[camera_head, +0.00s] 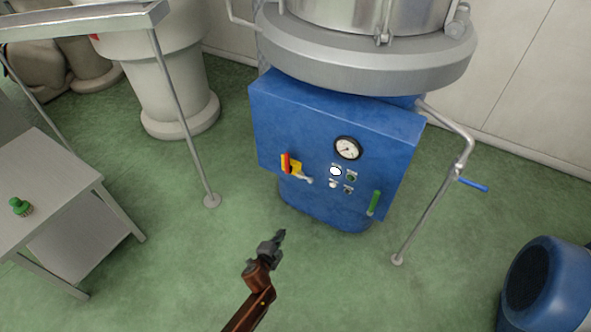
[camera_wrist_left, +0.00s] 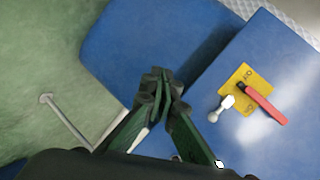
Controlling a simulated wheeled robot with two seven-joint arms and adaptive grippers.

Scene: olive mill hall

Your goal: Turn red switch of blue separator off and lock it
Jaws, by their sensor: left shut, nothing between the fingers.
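The blue separator (camera_head: 310,110) stands at the centre in the head view, a steel bowl on its top. Its red switch (camera_head: 286,163) is a handle on a yellow plate (camera_head: 296,167) on the left of the front panel, roughly upright there. The left wrist view shows the red handle (camera_wrist_left: 266,105) and yellow plate (camera_wrist_left: 243,78) at the right. A small whitish-grey piece (camera_head: 306,179) sticks out beside the plate; I cannot tell what it is. My left gripper (camera_head: 281,234) is shut and empty, below and apart from the switch. My right gripper is not in view.
The panel also carries a gauge (camera_head: 347,148), several small buttons and a green handle (camera_head: 374,202). A pipe with a blue lever (camera_head: 473,185) stands right. A steel table (camera_head: 50,190) with a green object (camera_head: 20,207) is left. Green floor before the separator is clear.

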